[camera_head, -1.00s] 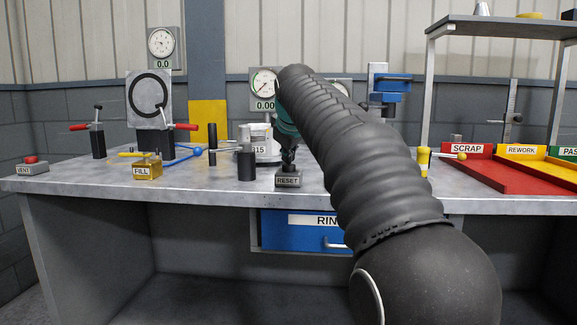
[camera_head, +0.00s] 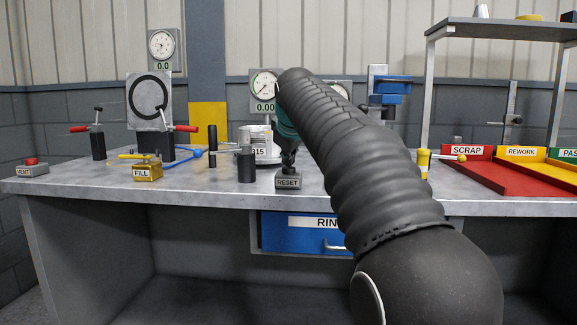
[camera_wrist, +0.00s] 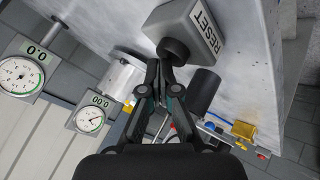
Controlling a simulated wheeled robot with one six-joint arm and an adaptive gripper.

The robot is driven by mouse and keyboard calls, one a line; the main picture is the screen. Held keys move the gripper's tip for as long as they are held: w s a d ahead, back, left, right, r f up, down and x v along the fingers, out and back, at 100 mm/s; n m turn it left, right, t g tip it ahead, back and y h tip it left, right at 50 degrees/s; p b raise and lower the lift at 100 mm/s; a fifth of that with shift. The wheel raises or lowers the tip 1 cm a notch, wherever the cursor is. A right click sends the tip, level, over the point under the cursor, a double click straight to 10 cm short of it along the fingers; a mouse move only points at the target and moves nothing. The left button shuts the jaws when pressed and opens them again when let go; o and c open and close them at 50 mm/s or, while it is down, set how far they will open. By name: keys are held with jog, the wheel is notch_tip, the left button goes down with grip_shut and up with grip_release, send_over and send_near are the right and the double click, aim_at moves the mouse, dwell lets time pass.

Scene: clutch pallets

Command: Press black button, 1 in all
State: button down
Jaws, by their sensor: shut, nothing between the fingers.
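The black button (camera_wrist: 172,50) is a round cap on the grey box labelled RESET, seen in the wrist view. The RESET box (camera_head: 288,182) stands near the front edge of the bench in the head view, where my gripper hides the button's top. My gripper (camera_head: 289,161) points down over the box. In the wrist view my gripper (camera_wrist: 164,64) is shut and empty, its fingertips at the edge of the black button. I cannot tell whether they touch it or whether it is pressed down.
A black cylinder (camera_head: 246,165) and a white pot (camera_head: 262,137) stand close left of the RESET box. The yellow FILL box (camera_head: 147,171) and VENT box (camera_head: 31,167) are farther left. A red SCRAP tray (camera_head: 480,174) lies at right. A blue drawer (camera_head: 300,235) is below.

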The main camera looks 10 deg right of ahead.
jog(key=shift+r+p, duration=0.75)
jog(key=shift+r, duration=0.1)
notch_tip(320, 180, up, 3)
jog(key=p, duration=0.2)
jog(key=shift+p, duration=0.3)
jog(key=shift+r, duration=1)
jog(key=s+f+m+g, duration=0.1)
jog(key=s+f+m, duration=0.3)
jog(key=s+f, duration=1.2)
jog(key=s+f+m+g+y, duration=0.1)
jog(key=s+f+m+g, duration=0.1)
jog(key=s+f, duration=1.4)
jog(key=s+m, duration=0.1)
jog(key=s, duration=0.6)
jog(key=shift+s+m+g, duration=0.3)
jog(key=shift+s+m, duration=0.1)
